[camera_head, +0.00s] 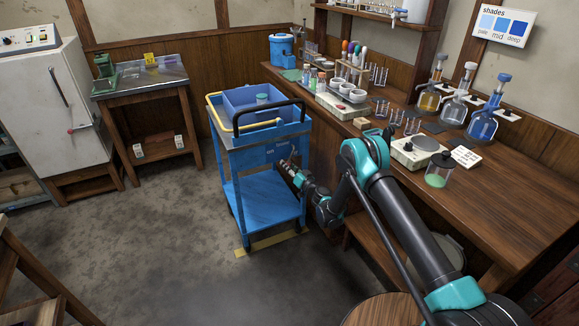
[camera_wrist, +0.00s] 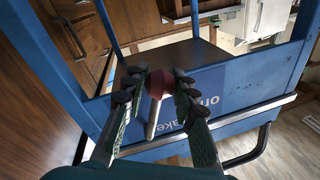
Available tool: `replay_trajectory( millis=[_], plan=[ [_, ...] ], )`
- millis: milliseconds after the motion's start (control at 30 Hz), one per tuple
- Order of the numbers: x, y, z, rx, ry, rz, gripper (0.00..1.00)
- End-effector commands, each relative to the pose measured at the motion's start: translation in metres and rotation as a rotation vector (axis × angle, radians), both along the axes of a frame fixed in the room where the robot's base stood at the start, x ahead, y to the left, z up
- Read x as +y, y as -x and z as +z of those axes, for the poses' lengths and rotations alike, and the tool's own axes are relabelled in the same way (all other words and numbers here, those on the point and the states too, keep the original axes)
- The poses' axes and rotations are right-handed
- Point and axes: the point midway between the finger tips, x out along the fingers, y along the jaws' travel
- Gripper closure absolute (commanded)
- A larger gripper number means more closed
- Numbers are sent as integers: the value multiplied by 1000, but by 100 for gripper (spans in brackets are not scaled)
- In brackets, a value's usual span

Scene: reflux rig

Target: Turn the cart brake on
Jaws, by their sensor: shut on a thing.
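The blue cart (camera_head: 262,200) stands beside the long bench, with a dark handle bar and a blue bin on top. My gripper (camera_head: 287,167) is at the upper panel of the cart's near side, below the top tray. In the wrist view, the brake lever is a metal stem (camera_wrist: 152,120) with a dark red knob (camera_wrist: 159,80). My gripper (camera_wrist: 154,88) is shut on the knob, one finger on each side. The panel (camera_wrist: 240,92) behind carries upside-down lettering with "on" and part of "brake" readable. The lever is hidden in the head view.
The wooden bench (camera_head: 480,195) with glassware and a balance runs along the right, close to my arm. A yellow floor strip (camera_head: 272,243) lies by the cart's front wheels. A small table (camera_head: 140,84) and a white cabinet stand at the left. The floor left of the cart is clear.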

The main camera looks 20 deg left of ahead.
Motion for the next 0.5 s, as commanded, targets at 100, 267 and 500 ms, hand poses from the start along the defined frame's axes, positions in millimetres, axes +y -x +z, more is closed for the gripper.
replay_trajectory(
  millis=[100,267,500],
  plan=[
    [-1,0,0,-1,1,-1,100],
    [-1,0,0,-1,1,-1,62],
    [0,0,0,-2,1,0,51]
  ],
)
